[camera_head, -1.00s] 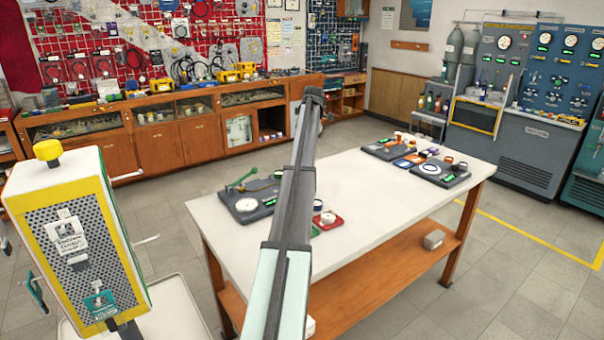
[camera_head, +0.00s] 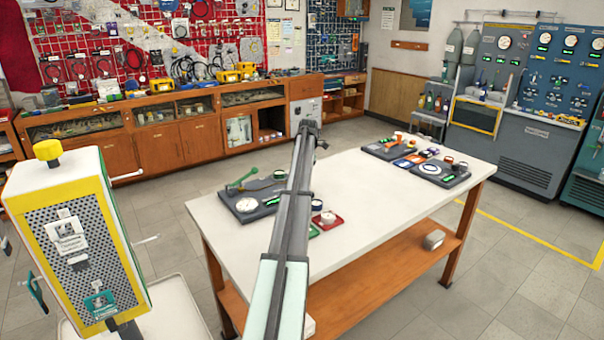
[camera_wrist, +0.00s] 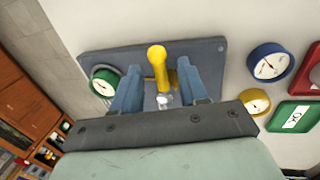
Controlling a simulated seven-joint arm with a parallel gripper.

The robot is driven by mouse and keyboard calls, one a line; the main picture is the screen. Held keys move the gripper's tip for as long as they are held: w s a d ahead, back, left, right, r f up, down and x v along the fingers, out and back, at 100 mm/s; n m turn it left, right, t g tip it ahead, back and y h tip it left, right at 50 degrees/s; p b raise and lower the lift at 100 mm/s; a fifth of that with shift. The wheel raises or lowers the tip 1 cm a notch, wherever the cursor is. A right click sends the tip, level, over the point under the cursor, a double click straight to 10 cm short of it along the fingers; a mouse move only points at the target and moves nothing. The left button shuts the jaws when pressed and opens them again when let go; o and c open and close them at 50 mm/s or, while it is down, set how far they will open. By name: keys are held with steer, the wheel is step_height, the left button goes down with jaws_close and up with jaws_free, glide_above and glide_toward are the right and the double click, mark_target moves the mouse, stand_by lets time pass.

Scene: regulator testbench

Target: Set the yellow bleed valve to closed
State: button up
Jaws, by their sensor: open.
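The yellow bleed valve handle (camera_wrist: 157,66) shows in the wrist view, standing out from a grey-blue plate (camera_wrist: 210,47). A small silver part (camera_wrist: 164,100) shows just below the handle. My gripper (camera_wrist: 162,78) is open, with one blue-grey finger on each side of the handle. I cannot tell whether either finger touches it. In the head view my arm reaches over the white table (camera_head: 360,200). The yellow handle cannot be made out there, and my fingers are not clear.
A green gauge (camera_wrist: 105,80) sits beside my left finger. To the right are a blue gauge (camera_wrist: 269,62), a yellow gauge (camera_wrist: 256,102) and a green OK card (camera_wrist: 293,117). A board with a green lever (camera_head: 243,180) lies on the table's left; other boards (camera_head: 440,171) lie right.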

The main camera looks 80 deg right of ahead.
jaws_close()
stand_by(0.4)
